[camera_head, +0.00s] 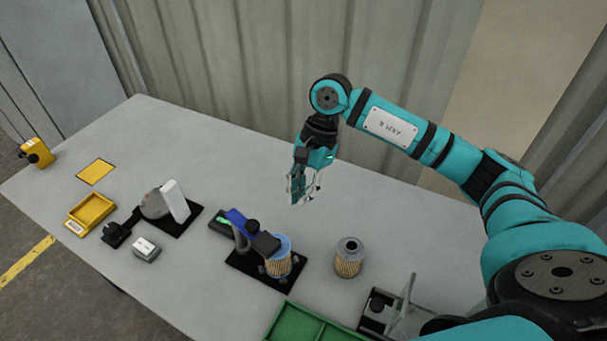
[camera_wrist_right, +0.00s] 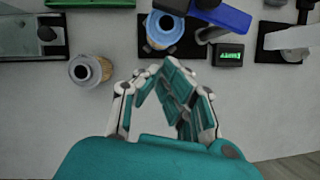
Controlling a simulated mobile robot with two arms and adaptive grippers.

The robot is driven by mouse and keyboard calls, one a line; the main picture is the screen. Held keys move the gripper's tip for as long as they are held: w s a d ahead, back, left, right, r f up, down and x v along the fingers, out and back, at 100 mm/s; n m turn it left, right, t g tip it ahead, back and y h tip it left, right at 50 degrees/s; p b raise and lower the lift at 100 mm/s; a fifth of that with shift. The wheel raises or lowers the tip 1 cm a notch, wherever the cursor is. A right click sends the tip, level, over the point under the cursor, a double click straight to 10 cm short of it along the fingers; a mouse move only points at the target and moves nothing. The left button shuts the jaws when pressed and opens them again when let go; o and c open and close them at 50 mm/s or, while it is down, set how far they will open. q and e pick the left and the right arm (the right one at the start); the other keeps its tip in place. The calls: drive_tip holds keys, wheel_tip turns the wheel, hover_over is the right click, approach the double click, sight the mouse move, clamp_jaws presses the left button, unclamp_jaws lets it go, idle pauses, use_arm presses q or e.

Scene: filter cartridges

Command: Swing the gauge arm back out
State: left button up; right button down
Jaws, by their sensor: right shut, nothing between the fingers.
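The gauge stand has a black base (camera_head: 240,262) and a grey post. Its gauge arm (camera_head: 238,218) is blue with a dark end block, which reaches over the edge of a blue-topped filter cartridge (camera_head: 279,262) on the base. The wrist view also shows the blue arm (camera_wrist_right: 228,18), the blue cartridge top (camera_wrist_right: 164,26) and a small lit green display (camera_wrist_right: 228,55). My right gripper (camera_head: 303,192) is shut and empty, raised above the table behind the stand and apart from the arm. It also shows in the wrist view (camera_wrist_right: 150,80). My left gripper is out of view.
A loose grey-topped cartridge (camera_head: 348,258) stands right of the stand. A green tray (camera_head: 300,325) and a black fixture with clear plates (camera_head: 400,305) are at the front right. A white-and-black device (camera_head: 172,203) and a yellow tray (camera_head: 92,213) are left. The table's back is clear.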

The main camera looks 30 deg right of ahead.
sight(250, 228)
drive_tip(key=shift+s+a+f+p, duration=0.3)
drive_tip(key=shift+a+f+p, duration=0.35)
drive_tip(key=shift+a, duration=0.25)
drive_tip(key=shift+s+a+f+p, duration=0.35)
drive_tip(key=shift+a+f+p, duration=0.2)
drive_tip(key=shift+a, duration=0.3)
drive_tip(key=shift+s+a+f+p, duration=0.3)
drive_tip(key=shift+a+f+p, duration=0.35)
drive_tip(key=shift+a, duration=0.25)
drive_tip(key=shift+f, duration=0.1)
drive_tip(key=shift+s+a+m+b, duration=0.25)
drive_tip(key=shift+m+b, duration=0.15)
drive_tip(key=shift+b, duration=0.15)
